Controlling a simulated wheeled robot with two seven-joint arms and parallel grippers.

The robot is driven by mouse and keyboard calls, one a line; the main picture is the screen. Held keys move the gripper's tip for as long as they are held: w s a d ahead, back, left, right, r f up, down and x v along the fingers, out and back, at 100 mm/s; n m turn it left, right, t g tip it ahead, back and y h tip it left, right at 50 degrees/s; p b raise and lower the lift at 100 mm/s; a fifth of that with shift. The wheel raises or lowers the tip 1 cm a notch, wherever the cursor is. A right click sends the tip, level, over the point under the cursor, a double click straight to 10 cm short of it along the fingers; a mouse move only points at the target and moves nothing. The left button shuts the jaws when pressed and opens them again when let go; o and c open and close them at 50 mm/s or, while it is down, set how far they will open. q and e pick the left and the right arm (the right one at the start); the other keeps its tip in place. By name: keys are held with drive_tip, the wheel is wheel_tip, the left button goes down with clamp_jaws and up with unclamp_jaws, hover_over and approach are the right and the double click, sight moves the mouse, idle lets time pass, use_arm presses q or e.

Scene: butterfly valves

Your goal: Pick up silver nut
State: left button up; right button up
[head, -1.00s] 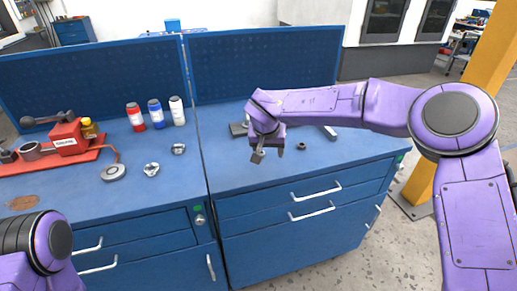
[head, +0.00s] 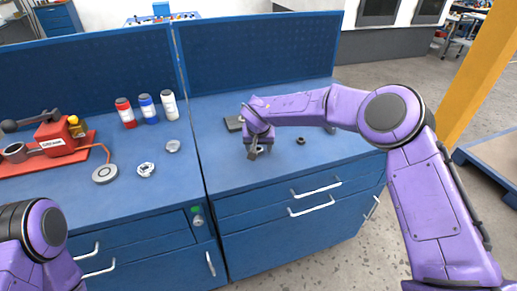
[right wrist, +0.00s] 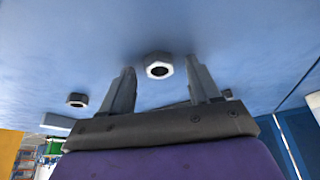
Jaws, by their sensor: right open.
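The silver nut (right wrist: 158,65) lies on the blue bench top in the right wrist view, a light hexagon with a dark hole. It appears between the two fingertips, a little beyond them. My right gripper (head: 259,152) is open and points down low over the right bench; nothing is held in it. In the head view the gripper hides most or all of the silver nut. A dark nut (head: 300,141) lies to the right of the gripper, and it also shows at the left of the right wrist view (right wrist: 76,100). My left gripper is out of view.
A dark flat block (head: 233,124) lies behind the right gripper. On the left bench are a red grease device (head: 55,139), red, blue and white bottles (head: 148,109) and two silver metal parts (head: 146,170). Blue back panels (head: 262,55) rise behind. The right bench's front is clear.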

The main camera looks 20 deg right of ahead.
drive_tip(key=c, duration=1.1)
drive_tip(key=shift+c, duration=0.2)
drive_tip(key=shift+r, duration=0.25)
wheel_tip(320, 180, up, 2)
drive_tip(key=shift+r, duration=0.2)
drive_tip(key=s+d+r+b, duration=0.3)
drive_tip(key=s+d+r, duration=0.1)
drive_tip(key=s+r, duration=0.6)
drive_tip(key=s, duration=0.3)
drive_tip(key=shift+s+d, duration=0.15)
drive_tip(key=shift+s, duration=0.05)
